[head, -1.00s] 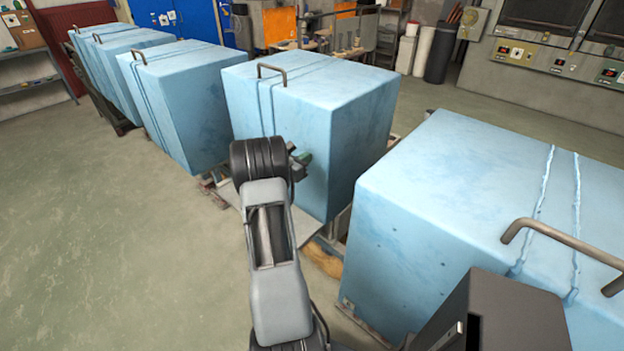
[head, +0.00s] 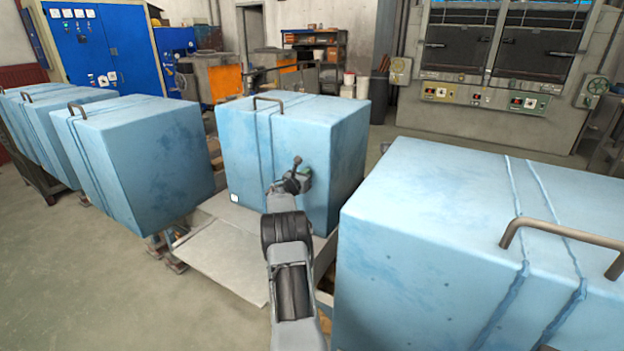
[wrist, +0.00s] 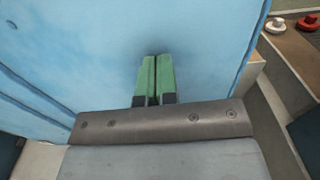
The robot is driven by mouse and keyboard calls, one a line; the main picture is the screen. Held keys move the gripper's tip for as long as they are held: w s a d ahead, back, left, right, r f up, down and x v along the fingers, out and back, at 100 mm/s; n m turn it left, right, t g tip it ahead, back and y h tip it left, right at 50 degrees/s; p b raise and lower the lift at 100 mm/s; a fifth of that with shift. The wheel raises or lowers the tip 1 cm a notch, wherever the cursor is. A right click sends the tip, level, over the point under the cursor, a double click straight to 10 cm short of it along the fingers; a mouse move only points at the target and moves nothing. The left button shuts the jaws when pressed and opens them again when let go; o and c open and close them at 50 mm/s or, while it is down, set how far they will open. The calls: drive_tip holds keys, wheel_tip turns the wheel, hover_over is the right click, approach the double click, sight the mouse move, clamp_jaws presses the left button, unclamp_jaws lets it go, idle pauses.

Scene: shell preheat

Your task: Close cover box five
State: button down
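Several pale blue cover boxes stand in a row, each with a bar handle on top where its top shows; no numbers are readable, so I cannot tell which is five. The middle blue box (head: 235,160) is in front of my arm. Another blue box (head: 420,230) is large at the near right. My gripper (head: 304,172) is at the middle box's near face, low of its top. In the wrist view its green fingers (wrist: 154,80) are together with only a thin dark line between them, holding nothing visible. They point at a plain blue face (wrist: 200,45); contact is unclear.
A pale flat plate (head: 220,262) lies low before the middle box. Further blue boxes (head: 150,160) stand left. Furnaces (head: 490,95) and blue cabinets (head: 85,45) stand behind. Red and white knobs (wrist: 276,25) show in the wrist view. Open floor (head: 80,270) lies at left.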

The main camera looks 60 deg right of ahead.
drive_tip(key=shift+s+d+r, duration=0.15)
drive_tip(key=shift+d+r, duration=0.05)
drive_tip(key=shift+r, duration=0.15)
drive_tip(key=a+b, duration=0.4)
drive_tip(key=a, duration=1)
drive_tip(key=shift+s+a+f, duration=0.2)
drive_tip(key=shift+s+f, duration=0.15)
drive_tip(key=shift+s, duration=0.05)
